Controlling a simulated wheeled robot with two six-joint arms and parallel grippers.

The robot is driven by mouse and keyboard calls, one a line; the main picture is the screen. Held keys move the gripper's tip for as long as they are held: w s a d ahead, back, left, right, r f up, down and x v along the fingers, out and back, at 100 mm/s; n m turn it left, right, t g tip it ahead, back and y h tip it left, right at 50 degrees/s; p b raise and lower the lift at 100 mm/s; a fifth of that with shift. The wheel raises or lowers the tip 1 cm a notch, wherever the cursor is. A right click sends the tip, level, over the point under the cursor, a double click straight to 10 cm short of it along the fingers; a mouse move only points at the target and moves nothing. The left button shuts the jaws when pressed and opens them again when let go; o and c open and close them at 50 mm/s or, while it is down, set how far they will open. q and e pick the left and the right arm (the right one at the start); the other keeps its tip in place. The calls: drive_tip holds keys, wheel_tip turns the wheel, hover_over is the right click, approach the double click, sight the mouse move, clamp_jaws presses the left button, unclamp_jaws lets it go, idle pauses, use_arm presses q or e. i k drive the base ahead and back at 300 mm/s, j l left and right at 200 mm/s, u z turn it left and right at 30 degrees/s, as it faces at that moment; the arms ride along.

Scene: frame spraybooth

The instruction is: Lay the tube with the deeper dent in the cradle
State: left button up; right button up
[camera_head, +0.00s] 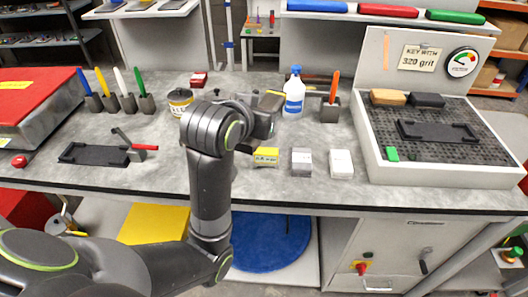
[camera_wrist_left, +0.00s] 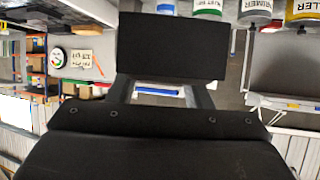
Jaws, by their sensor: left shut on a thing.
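My left gripper (camera_head: 268,112) is above the middle of the bench. In the left wrist view a wide black block (camera_wrist_left: 172,45) fills the space in front of the dark jaws (camera_wrist_left: 172,95). The gripper is shut on a dark thing, but I cannot tell what it is. One flat black cradle-like holder (camera_head: 92,153) with a red-handled clamp (camera_head: 142,147) lies at the left of the bench. Another black frame (camera_head: 437,131) lies on the perforated grid at the right. I cannot make out a dented tube in either view. My right gripper is not in view.
A yellow box (camera_head: 265,157), grey box (camera_head: 302,162) and white box (camera_head: 341,163) line the front edge. A spray bottle (camera_head: 294,93) and a holder with an orange tool (camera_head: 331,108) stand behind. Coloured tools (camera_head: 112,92) stand at left. Bench between is partly clear.

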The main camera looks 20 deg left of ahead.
sight(97, 154)
drive_tip(key=j+z, duration=0.35)
drive_tip(key=k+j+z, duration=0.15)
drive_tip(key=j+z, duration=0.2)
drive_tip(key=k+j+z, duration=0.1)
drive_tip(key=j+z, duration=0.25)
drive_tip(key=k+j, duration=0.2)
drive_tip(key=j, duration=0.2)
drive_tip(key=k+j, duration=0.2)
drive_tip(key=j, duration=0.25)
drive_tip(key=k+j+z, duration=0.1)
drive_tip(key=j, duration=0.3)
drive_tip(key=k, duration=0.1)
